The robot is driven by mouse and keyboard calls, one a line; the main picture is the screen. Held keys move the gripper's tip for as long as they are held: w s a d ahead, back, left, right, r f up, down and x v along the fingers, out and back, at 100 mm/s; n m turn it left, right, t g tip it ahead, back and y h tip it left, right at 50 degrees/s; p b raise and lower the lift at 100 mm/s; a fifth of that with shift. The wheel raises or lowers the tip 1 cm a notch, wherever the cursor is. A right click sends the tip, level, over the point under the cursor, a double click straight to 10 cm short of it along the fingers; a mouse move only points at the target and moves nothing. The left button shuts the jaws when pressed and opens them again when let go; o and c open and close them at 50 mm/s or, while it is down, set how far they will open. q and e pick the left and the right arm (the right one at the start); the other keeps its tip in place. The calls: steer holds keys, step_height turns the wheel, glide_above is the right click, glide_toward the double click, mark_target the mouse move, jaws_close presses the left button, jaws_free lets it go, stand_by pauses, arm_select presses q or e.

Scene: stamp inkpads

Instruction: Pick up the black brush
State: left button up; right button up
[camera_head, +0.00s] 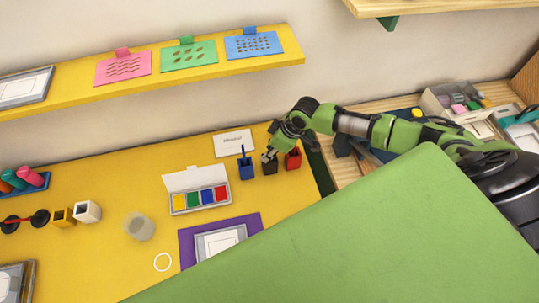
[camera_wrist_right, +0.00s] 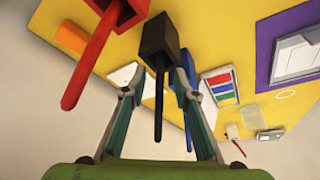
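The black brush (camera_wrist_right: 158,105) stands in a black square holder (camera_wrist_right: 160,38), its thin handle pointing toward the right wrist camera. In the head view the black holder (camera_head: 270,168) sits on the yellow table between the blue and red holders, and the black handle is hard to make out. My right gripper (camera_wrist_right: 159,80) is open, with one finger on each side of the black handle and visible gaps between. In the head view my right gripper (camera_head: 270,153) is just above the black holder. My left gripper is not in view.
A red brush (camera_wrist_right: 88,72) in a red holder (camera_head: 292,160) and a blue brush in a blue holder (camera_head: 247,170) stand close on either side. A paint box (camera_head: 200,195), a white card (camera_head: 233,143) and a purple mat (camera_head: 188,246) lie nearby. A yellow shelf (camera_head: 190,78) hangs behind.

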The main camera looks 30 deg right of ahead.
jaws_close()
steer(key=shift+r, duration=0.1)
